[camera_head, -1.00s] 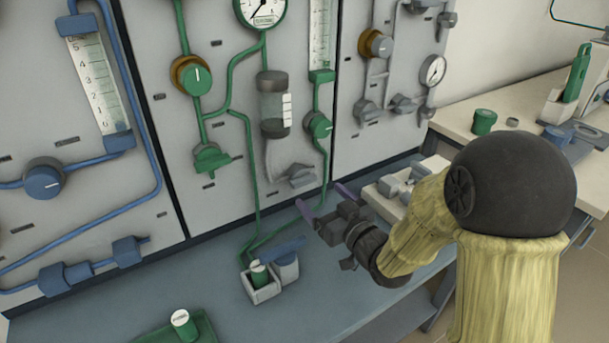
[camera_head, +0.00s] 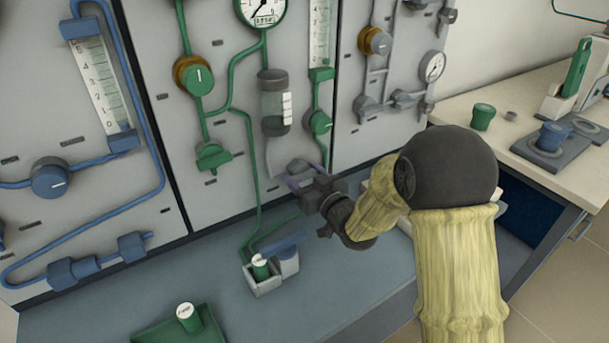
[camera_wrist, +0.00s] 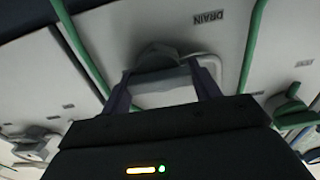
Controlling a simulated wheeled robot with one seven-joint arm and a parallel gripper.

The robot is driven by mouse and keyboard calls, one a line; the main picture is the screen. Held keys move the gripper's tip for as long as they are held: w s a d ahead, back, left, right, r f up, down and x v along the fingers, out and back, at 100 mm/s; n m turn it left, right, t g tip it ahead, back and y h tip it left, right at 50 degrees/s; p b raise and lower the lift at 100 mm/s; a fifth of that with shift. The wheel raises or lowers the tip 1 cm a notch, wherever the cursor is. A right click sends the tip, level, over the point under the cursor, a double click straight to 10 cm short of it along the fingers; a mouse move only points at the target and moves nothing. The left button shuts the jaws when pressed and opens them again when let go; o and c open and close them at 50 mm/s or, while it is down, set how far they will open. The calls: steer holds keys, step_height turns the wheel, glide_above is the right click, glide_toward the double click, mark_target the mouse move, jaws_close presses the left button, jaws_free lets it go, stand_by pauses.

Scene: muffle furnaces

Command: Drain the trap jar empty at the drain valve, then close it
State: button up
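The trap jar (camera_head: 275,104) is a clear cylinder with dark end caps and a white scale, upright on the grey panel. Its contents are hard to make out. The grey drain valve (camera_head: 299,168) sits below it, partly hidden by my gripper. The wrist view shows the valve's grey handle (camera_wrist: 165,88) beneath a "DRAIN" label (camera_wrist: 208,17). My gripper (camera_head: 306,180) is at the valve, its purple fingers apart on either side of the handle. Contact with the handle cannot be made out.
Green pipes (camera_head: 254,180) run down the panel on both sides of the valve. A small holder (camera_head: 265,285) with a green-and-white container stands on the bench below. A green tray (camera_head: 160,335) lies front left. The bench between them is clear.

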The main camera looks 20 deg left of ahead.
steer(key=shift+c, duration=1.4)
steer(key=shift+f+n+b, duration=0.1)
steer(key=shift+n+b, duration=0.4)
steer(key=shift+b, duration=0.15)
steer(key=n+b, duration=0.2)
steer(key=b, duration=0.1)
steer(key=shift+f+n, duration=0.1)
steer(key=shift+n, duration=0.2)
steer(key=n+b, duration=0.5)
steer(key=b, duration=0.1)
steer(key=shift+s+a+f, duration=0.1)
steer(key=n+b, duration=0.5)
steer(key=b, duration=0.1)
steer(key=shift+f+n, duration=0.1)
steer(key=shift+n, duration=0.3)
steer(key=n+b, duration=0.3)
steer(key=shift+s+a+b, duration=0.1)
steer(key=shift+b, duration=0.2)
steer(key=shift+r+n, duration=0.2)
steer(key=shift+n, duration=0.2)
